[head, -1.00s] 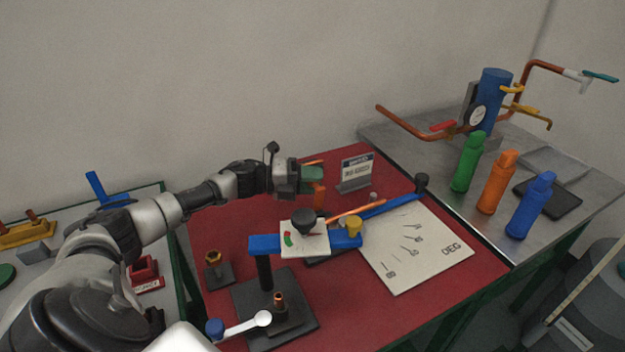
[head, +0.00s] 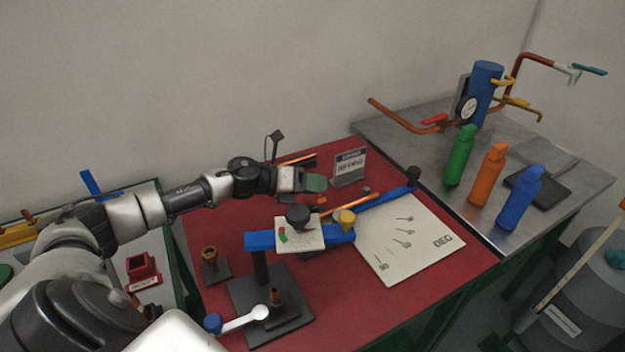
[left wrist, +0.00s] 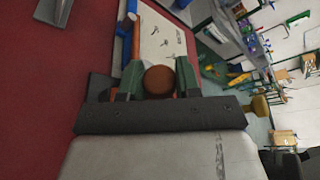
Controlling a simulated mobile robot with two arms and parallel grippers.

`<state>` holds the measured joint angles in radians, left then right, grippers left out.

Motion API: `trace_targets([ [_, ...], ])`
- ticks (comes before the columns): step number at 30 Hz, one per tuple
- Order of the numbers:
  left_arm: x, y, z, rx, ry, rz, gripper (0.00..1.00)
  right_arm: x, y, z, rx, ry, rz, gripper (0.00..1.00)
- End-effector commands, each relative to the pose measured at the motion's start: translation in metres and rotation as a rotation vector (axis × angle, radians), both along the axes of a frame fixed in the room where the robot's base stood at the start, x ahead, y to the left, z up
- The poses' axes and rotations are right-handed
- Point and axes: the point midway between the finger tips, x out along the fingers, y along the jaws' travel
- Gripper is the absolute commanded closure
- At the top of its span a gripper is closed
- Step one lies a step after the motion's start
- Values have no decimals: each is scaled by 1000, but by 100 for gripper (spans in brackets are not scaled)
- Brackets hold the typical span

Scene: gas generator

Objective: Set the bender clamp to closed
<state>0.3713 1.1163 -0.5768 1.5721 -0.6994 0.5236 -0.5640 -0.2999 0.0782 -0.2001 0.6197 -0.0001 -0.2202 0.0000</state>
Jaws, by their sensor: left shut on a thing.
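The bender stands on the red bench, with a blue beam (head: 262,241), a white dial plate (head: 285,238) under a black knob, and a yellow knob (head: 342,219). My left gripper (head: 316,184) is behind the dial, above the bench. It is shut on an orange-brown, round-ended piece, seemingly the clamp handle (left wrist: 160,80), which shows between the green fingertips (left wrist: 159,78) in the left wrist view. In the head view the fingers and knobs hide most of that piece, so its angle is unclear. My right gripper is out of view.
A white degree sheet (head: 415,245) lies right of the bender. A small sign (head: 349,167) stands behind it. Green (head: 460,156), orange (head: 488,176) and blue (head: 520,199) bottles stand on the grey bench at right.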

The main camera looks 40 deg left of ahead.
Motion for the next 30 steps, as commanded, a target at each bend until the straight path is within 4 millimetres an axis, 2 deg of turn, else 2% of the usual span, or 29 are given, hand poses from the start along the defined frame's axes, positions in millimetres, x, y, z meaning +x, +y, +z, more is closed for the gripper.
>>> trace_targets([
  [16, -1, -2, -1, 29, -14, 1, 100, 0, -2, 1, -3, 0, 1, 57],
  [17, -1, -2, -1, 29, -14, 1, 64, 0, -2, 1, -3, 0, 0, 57],
  [21, -1, -2, -1, 28, -13, 1, 43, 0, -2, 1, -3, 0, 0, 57],
  [30, -2, -1, -1, 28, -13, 1, 43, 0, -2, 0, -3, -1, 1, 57],
])
